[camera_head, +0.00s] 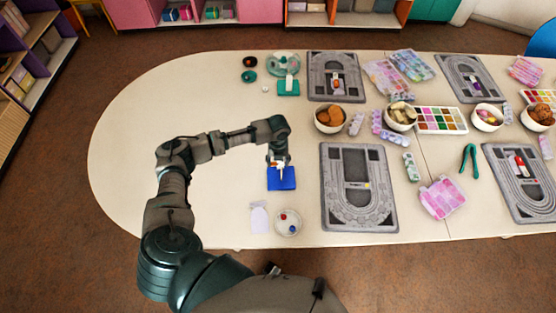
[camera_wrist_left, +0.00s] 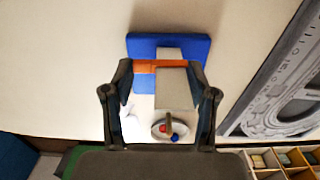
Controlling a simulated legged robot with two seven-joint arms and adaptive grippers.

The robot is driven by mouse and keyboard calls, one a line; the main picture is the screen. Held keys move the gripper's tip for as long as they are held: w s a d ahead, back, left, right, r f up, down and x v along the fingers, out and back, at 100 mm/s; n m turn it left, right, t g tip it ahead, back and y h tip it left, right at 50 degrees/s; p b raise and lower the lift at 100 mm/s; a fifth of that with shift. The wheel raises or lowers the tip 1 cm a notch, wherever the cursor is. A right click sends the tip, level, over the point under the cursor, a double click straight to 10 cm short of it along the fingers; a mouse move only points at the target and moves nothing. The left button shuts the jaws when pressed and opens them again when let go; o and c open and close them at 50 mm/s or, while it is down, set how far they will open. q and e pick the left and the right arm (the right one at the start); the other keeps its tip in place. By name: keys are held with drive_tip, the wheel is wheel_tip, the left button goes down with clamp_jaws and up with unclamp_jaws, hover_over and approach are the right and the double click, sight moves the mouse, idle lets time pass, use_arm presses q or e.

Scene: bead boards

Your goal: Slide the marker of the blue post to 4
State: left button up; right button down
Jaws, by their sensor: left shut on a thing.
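The blue post has a flat blue base (camera_head: 288,184) on the table, left of the near grey bead board. A pale upright (camera_wrist_left: 175,88) rises from this base (camera_wrist_left: 140,43) in the left wrist view. The orange marker (camera_wrist_left: 146,67) sits around the pale upright. My left gripper (camera_head: 279,162) is right over the blue base in the head view. In the left wrist view its fingers (camera_wrist_left: 157,68) stand on both sides of the orange marker, shut on it. No scale numbers can be read. My right gripper is not in view.
A round dish (camera_head: 288,224) with red and blue beads and a white tag (camera_head: 259,217) lie just nearer than the post. The grey bead board (camera_head: 333,215) lies to the right. A green post (camera_head: 289,88) stands farther back. The table's left part is clear.

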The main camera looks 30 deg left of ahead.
sight(278, 169)
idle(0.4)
use_arm(q)
drive_tip(key=shift+p, duration=0.4)
drive_tip(key=shift+f, duration=0.1)
drive_tip(key=o, duration=1.2)
wheel_tip(278, 169, up, 12)
drive_tip(key=shift+f, duration=0.1)
